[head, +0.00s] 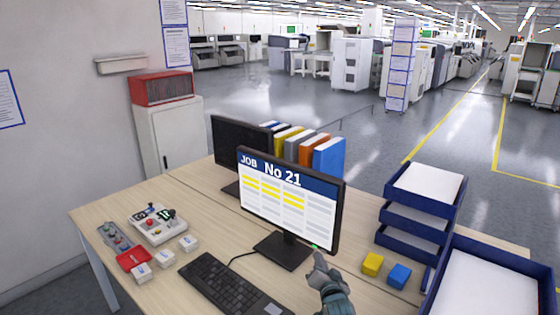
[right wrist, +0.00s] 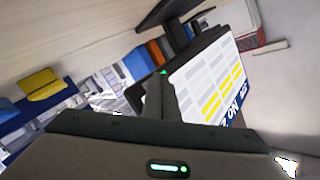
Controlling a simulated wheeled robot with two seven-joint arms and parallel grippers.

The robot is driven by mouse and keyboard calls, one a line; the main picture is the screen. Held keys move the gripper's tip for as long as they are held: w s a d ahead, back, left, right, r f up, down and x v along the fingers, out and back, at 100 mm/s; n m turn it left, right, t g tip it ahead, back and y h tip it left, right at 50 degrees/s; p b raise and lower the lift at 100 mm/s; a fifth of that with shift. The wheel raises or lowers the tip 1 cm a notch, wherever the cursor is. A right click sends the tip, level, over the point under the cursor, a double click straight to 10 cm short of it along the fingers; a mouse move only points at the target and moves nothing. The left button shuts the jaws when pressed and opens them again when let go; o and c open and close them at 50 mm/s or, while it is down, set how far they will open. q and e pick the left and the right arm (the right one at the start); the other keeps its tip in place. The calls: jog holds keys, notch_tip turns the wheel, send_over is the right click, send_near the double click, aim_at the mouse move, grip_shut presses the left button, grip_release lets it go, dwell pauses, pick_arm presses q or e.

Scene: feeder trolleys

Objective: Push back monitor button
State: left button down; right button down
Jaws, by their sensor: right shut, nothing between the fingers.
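The front monitor (head: 287,200) stands on the desk, its lit screen reading "JOB No 21" with yellow and grey rows. A small green light (head: 314,246) shows at the lower right of its frame. My right gripper (head: 318,256) is shut and empty, its tip just below that light; whether it touches cannot be told. In the right wrist view the shut fingers (right wrist: 160,80) point at the monitor's edge beside the green light (right wrist: 163,72). The monitor (right wrist: 212,80) appears tilted there. A second, dark monitor (head: 238,150) stands behind. My left gripper is not in view.
A keyboard (head: 228,285) lies left of my right gripper. A yellow block (head: 372,264) and a blue block (head: 399,276) lie right of it, near blue paper trays (head: 415,238). Binders (head: 328,157) stand behind the monitor. A control box (head: 158,224) and white blocks sit at left.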

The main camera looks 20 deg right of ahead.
dwell(0.7)
jog(key=shift+w+d, duration=0.2)
jog(key=shift+d, duration=0.15)
jog(key=shift+w+d, duration=0.1)
jog(key=shift+d, duration=0.05)
dwell(0.6)
jog(key=shift+s+a+p, duration=0.3)
jog(key=shift+s+a, duration=0.05)
jog(key=shift+a, duration=0.15)
jog(key=shift+a, duration=0.1)
jog(key=s+a, duration=0.1)
jog(key=s+a+p, duration=0.1)
jog(key=a, duration=0.1)
jog(key=s+a+p, duration=0.1)
jog(key=a, duration=0.1)
dwell(0.7)
